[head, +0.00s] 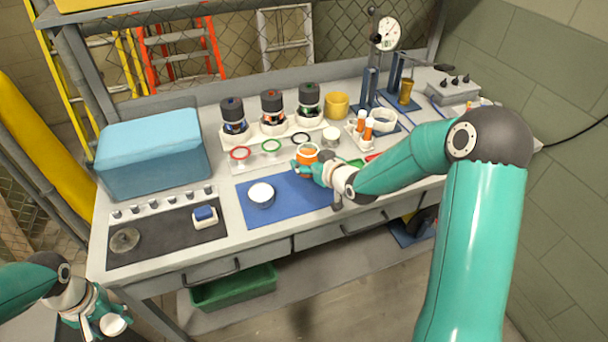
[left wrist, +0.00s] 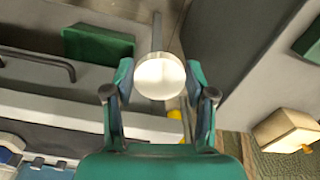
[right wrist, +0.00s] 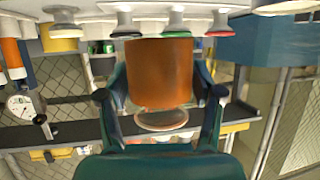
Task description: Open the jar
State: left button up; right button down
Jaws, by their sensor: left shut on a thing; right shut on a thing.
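A short round jar-like container (head: 261,196) with a white top stands upright on the blue mat (head: 292,204); I cannot tell whether the white is a lid or contents. My left gripper (head: 103,321), low at the left and away from the bench, is shut on a round white lid-like disc (head: 113,325). The disc also shows between its fingers in the left wrist view (left wrist: 160,79). My right gripper (head: 308,168) is shut on an orange cylinder (head: 307,150) behind the mat. The orange cylinder also fills the middle of the right wrist view (right wrist: 158,75).
A blue box (head: 150,150) stands at the left of the bench. A rack with several dark-topped bottles (head: 272,120), coloured rings and a yellow cup (head: 336,104) stand behind the mat. A dark panel with knobs (head: 165,238) lies front left. The mat's right half is mostly clear.

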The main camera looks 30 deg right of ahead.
jog(key=shift+f+p, duration=0.35)
jog(key=shift+f, duration=2.3)
jog(key=c, duration=0.5)
grip_release()
jog(key=shift+f, duration=0.1)
jog(key=o, duration=0.3)
jog(key=shift+s, duration=0.1)
